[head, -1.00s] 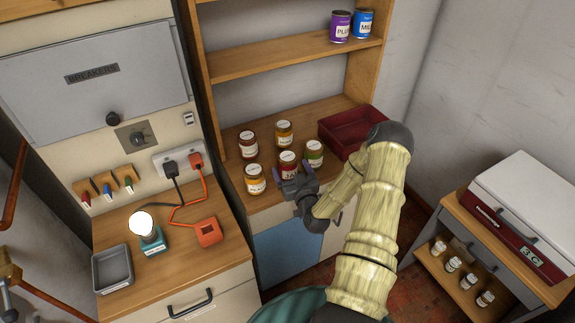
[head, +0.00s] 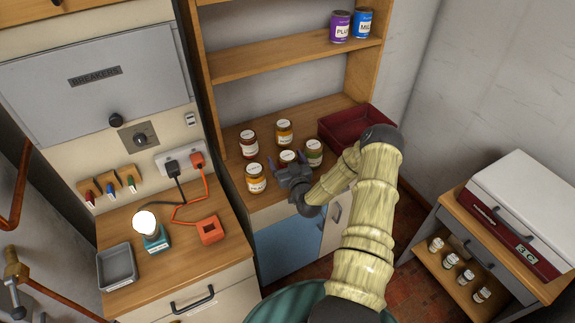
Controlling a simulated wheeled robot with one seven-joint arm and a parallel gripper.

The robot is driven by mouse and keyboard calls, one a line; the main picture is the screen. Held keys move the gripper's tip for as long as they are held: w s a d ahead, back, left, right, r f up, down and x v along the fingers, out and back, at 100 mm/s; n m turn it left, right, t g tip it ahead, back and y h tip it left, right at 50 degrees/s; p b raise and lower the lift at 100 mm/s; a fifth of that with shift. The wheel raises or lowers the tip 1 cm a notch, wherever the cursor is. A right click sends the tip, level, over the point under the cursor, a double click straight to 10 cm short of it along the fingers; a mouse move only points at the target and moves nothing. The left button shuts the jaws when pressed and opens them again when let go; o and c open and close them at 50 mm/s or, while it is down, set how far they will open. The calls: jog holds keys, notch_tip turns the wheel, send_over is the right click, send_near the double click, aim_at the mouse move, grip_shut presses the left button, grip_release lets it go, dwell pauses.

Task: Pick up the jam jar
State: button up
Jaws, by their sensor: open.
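The jam jar (head: 287,156), with a white lid and red contents, stands upright in the front row of the shelf unit's counter. Only its lid and upper part show in the head view; my gripper hides the rest. My gripper (head: 287,162) is open at the front of this jar, with one finger to each side of it in the picture. I cannot tell whether the fingers touch it. A jar with orange contents (head: 256,180) stands close on the left, and a jar with a greenish label (head: 314,153) close on the right.
Behind stand a dark red jar (head: 248,144) and an amber jar (head: 284,132). A dark red tray (head: 345,125) lies right of the jars, near my arm. Two cans (head: 350,25) stand on the shelf above.

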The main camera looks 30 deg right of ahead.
jog(key=c, duration=1.4)
jog(key=shift+o, duration=0.2)
jog(key=shift+r, duration=0.15)
notch_tip(320, 180, up, 10)
jog(key=shift+f+b, duration=0.1)
jog(key=shift+b, duration=0.9)
